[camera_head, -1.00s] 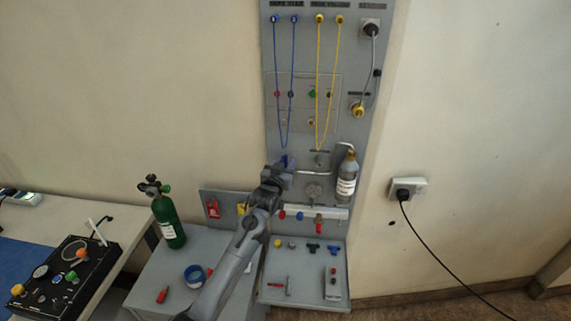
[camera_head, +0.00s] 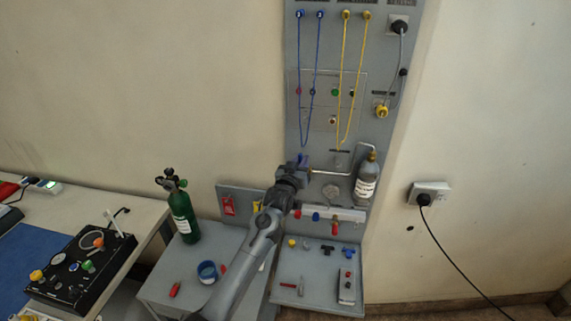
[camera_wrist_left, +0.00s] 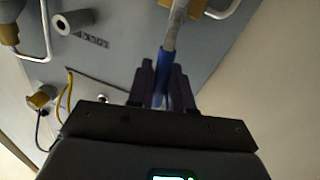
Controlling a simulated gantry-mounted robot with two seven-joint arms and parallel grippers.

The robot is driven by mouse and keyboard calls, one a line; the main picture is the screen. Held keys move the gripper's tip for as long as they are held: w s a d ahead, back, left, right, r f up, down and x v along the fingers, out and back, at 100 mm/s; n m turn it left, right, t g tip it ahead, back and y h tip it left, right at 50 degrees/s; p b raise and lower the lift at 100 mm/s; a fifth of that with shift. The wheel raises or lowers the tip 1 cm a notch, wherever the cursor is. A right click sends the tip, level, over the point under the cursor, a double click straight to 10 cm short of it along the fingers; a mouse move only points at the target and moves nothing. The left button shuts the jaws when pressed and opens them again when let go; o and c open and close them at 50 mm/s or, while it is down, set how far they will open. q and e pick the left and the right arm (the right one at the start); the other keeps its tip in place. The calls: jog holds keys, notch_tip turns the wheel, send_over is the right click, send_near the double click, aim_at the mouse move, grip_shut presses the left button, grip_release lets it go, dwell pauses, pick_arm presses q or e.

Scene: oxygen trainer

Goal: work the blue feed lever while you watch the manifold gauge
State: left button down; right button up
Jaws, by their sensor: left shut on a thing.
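My left gripper (camera_head: 301,161) is at the lower middle of the grey wall panel, seen from behind its wrist in the head view. In the left wrist view its dark fingers (camera_wrist_left: 163,82) are shut on the blue feed lever (camera_wrist_left: 164,66), which stands between them with a pale metal part beyond it. In the head view the hand and fingers mostly hide the lever. My right gripper is not in view.
Blue cords (camera_head: 312,100) and yellow cords (camera_head: 344,125) hang above the gripper. A grey bottle (camera_head: 367,178) is fixed at the right. A green cylinder (camera_head: 183,213) stands on the grey cart (camera_head: 160,290). A tray (camera_head: 318,300) with small fittings is below the panel.

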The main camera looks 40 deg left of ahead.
pick_arm(q)
jog(key=shift+s+a+f+n, duration=0.25)
jog(key=shift+a+n, duration=0.25)
jog(key=shift+n, duration=0.45)
jog(key=shift+s+a+f+n, duration=0.2)
jog(key=shift+a+n, duration=0.25)
jog(key=shift+n, duration=0.5)
jog(key=c, duration=1.2)
grip_release()
jog(key=shift+y, duration=0.4)
jog(key=shift+r, duration=0.1)
jog(key=shift+s, duration=0.15)
jog(key=v, duration=1)
jog(key=shift+s+f+b, duration=0.2)
jog(key=shift+s+b, duration=0.1)
